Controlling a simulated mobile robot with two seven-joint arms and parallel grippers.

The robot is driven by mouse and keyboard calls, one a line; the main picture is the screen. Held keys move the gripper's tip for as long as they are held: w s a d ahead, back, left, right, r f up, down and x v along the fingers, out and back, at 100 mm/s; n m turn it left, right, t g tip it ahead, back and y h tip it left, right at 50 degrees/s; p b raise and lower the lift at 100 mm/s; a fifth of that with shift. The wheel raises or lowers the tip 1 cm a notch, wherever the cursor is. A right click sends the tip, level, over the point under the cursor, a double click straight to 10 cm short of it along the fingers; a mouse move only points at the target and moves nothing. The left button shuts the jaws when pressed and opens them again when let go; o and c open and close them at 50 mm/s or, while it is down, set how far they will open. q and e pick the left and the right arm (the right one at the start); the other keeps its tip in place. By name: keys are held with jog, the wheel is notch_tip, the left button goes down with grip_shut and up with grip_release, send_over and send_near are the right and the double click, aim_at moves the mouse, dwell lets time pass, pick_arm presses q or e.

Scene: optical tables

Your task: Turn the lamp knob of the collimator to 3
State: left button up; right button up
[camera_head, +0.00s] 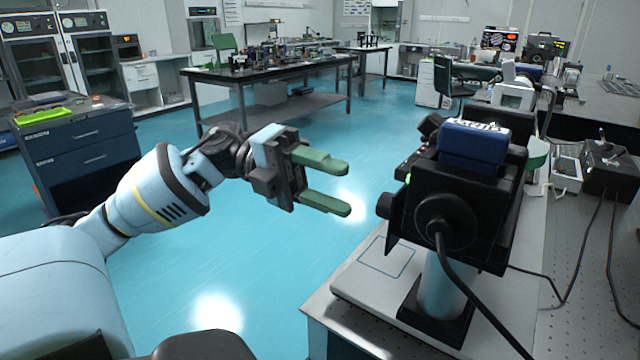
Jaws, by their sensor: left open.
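The collimator (465,195) is a black boxy device with a blue top, standing on a silver column with a black foot at the right. A round black knob (385,205) sticks out from its left side; it looks like the lamp knob, but no numbers on it can be read. A small green light shows just above the knob. My left gripper (346,188) is open and empty, its two green fingers pointing right toward the knob. The fingertips are a short gap to the left of the knob and do not touch it. My right gripper does not show.
The collimator stands on a light base plate on the optical table (592,235). A black cable hangs from its near face. A black box (610,170) stands further right. The floor left of the table is clear.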

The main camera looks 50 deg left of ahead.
pick_arm(q)
jog(key=shift+v, duration=0.8)
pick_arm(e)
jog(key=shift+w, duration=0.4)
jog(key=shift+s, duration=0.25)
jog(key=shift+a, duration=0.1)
